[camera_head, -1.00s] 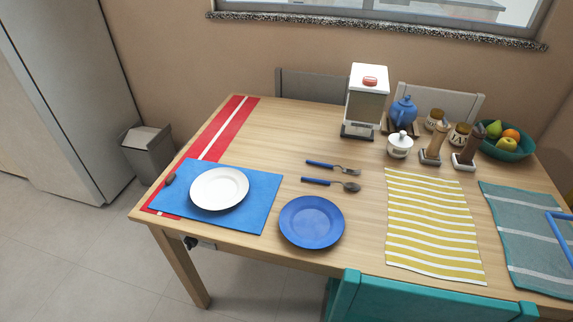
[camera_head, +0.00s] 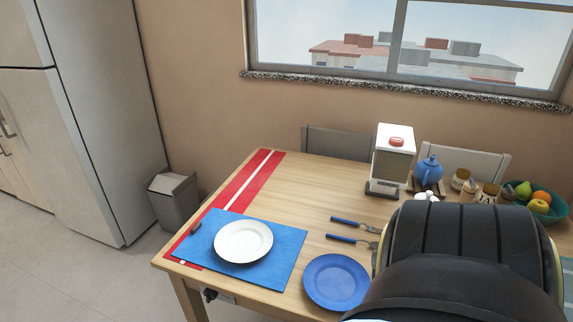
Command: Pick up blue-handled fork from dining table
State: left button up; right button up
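The blue-handled fork (camera_head: 350,222) lies flat on the wooden dining table (camera_head: 302,187), right of the table's middle. Its handle points left, and its metal head is close to the edge of my dark arm in the picture. A blue-handled utensil (camera_head: 341,238) lies just in front of it; its head is partly hidden by my arm. In the earlier view that utensil is a spoon. Neither of my grippers is in view. A large black part of my arm covers the lower right, hiding much of the table's right side.
A blue plate (camera_head: 334,284) is in front of the cutlery, and a white plate (camera_head: 243,242) sits on a blue mat (camera_head: 280,270). A white dispenser (camera_head: 393,150), blue teapot (camera_head: 428,171) and fruit bowl (camera_head: 557,207) stand behind. Bare wood lies left of the fork.

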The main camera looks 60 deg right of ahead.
aim_at(358, 225)
jog(key=u, duration=0.2)
jog(key=i, duration=3.7)
jog(key=z, duration=2.6)
jog(key=i, duration=1.7)
jog(key=z, duration=2.4)
jog(key=i, duration=1.05)
jog(key=u, duration=0.05)
